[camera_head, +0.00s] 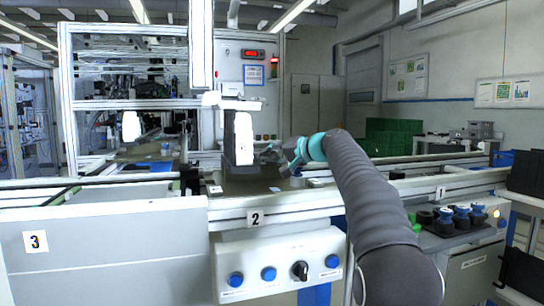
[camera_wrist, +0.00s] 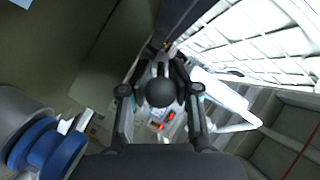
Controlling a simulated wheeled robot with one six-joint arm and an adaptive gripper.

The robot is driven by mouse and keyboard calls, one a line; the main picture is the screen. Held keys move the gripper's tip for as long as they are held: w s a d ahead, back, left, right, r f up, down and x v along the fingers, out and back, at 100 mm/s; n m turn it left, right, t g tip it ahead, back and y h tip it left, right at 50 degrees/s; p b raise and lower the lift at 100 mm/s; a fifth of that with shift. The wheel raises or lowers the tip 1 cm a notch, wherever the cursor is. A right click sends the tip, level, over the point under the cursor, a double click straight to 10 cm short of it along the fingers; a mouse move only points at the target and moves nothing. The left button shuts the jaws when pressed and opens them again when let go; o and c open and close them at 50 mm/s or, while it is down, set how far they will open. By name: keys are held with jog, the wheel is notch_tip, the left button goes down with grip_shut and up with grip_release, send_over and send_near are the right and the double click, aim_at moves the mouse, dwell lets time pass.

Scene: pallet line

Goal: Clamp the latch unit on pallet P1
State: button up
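In the head view my arm reaches from the lower right to the line at station 2. My gripper (camera_head: 283,157) is small there, just right of a tall white-faced dark housing (camera_head: 243,138). In the wrist view my gripper (camera_wrist: 160,75) has its two black fingers apart. A round black knob (camera_wrist: 161,92) shows between them, with gaps at its sides; I cannot tell its depth or whether anything touches it. A small red-lit object (camera_wrist: 158,125) is visible behind. I cannot clearly make out the latch unit or pallet P1 in either view.
Station 2's front panel (camera_head: 280,262) carries blue buttons and a black rotary knob. A tray (camera_head: 462,232) with blue-capped parts stands to the right. The conveyor rail (camera_head: 110,202) runs across the front. Green crates (camera_head: 390,137) are stacked behind.

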jog(key=shift+o, duration=0.5)
jog(key=v, duration=1.2)
